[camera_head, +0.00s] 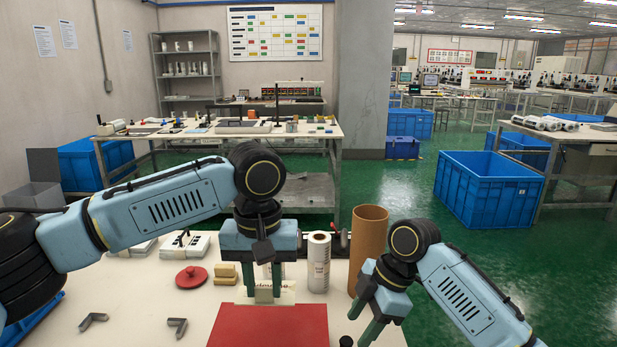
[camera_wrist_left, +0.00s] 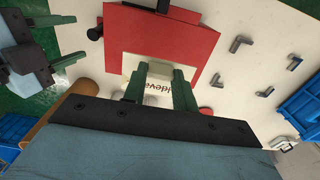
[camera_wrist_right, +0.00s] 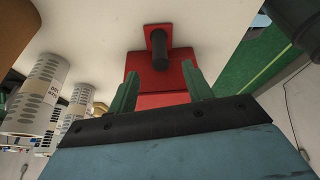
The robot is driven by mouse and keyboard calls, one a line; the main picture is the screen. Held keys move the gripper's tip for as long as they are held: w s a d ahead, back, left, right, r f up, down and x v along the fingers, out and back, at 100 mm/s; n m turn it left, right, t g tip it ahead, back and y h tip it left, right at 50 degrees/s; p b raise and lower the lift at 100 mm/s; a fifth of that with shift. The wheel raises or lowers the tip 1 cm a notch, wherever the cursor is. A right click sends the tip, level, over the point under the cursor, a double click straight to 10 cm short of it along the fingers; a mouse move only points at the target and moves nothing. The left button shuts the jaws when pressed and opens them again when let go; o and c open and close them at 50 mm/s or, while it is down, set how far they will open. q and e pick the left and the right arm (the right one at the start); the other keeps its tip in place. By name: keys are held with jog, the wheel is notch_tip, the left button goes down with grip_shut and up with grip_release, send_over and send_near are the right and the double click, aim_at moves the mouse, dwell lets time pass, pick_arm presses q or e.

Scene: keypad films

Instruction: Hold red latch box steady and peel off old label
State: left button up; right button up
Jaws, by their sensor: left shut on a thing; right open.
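The red latch box (camera_head: 268,328) lies at the front middle of the white table; in the left wrist view its red face (camera_wrist_left: 190,30) shows too. A pale label (camera_head: 284,297) with dark printed letters is at its far edge, partly hidden by my fingers. My left gripper (camera_head: 263,293) points down there, its fingers shut on the label (camera_wrist_left: 160,87). My right gripper (camera_head: 364,322) is open and empty to the right of the box. In the right wrist view the red box (camera_wrist_right: 145,65) and a black cylindrical knob (camera_wrist_right: 160,52) lie beyond its spread fingers.
Behind the box stand a white roll (camera_head: 318,262) and a brown cardboard tube (camera_head: 369,240). A red round lid-like piece (camera_head: 191,277) and yellow blocks (camera_head: 225,273) lie left of my left gripper. Grey angle brackets (camera_head: 176,325) lie at the front left, with bare table around them.

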pick_arm(q)
notch_tip(320, 180, up, 6)
jog(key=p, duration=0.6)
jog(key=shift+r, duration=0.2)
jog(key=shift+f, duration=0.1)
jog(key=shift+f, duration=0.1)
